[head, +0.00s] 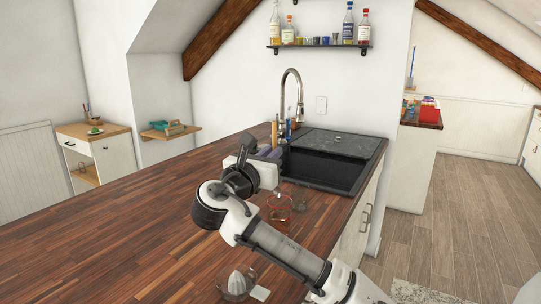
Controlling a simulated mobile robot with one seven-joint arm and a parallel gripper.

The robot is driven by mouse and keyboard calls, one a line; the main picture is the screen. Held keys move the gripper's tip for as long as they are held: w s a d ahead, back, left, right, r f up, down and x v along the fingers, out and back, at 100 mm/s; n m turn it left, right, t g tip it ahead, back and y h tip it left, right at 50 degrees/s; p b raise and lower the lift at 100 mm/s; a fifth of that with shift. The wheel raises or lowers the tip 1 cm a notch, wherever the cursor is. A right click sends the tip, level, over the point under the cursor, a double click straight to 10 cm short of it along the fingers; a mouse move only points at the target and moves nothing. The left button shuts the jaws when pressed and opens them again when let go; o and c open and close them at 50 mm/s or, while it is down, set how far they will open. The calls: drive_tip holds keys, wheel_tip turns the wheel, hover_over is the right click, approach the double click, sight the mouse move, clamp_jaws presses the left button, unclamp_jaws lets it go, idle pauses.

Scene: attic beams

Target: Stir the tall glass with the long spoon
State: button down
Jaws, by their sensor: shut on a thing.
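My gripper (262,174) is over the wooden counter, in front of the black sink. Its white hand hides its fingertips. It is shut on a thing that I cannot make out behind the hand. I cannot pick out the long spoon in this view. A clear vessel with red on it (279,208) stands on the counter just below and right of the hand, partly covered by my arm. A small clear glass object (300,203) is beside it. I cannot tell whether either is the tall glass.
The sink (325,168) and the tap (291,95) are behind my gripper, with bottles and upright items near the tap. A glass citrus juicer (237,283) and a pale square (260,293) lie near the front. The counter's left side (110,235) is clear.

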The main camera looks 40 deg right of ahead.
sight(273, 131)
drive_tip(key=shift+r, duration=0.1)
drive_tip(key=shift+r+p, duration=1.65)
drive_tip(key=shift+r, duration=0.8)
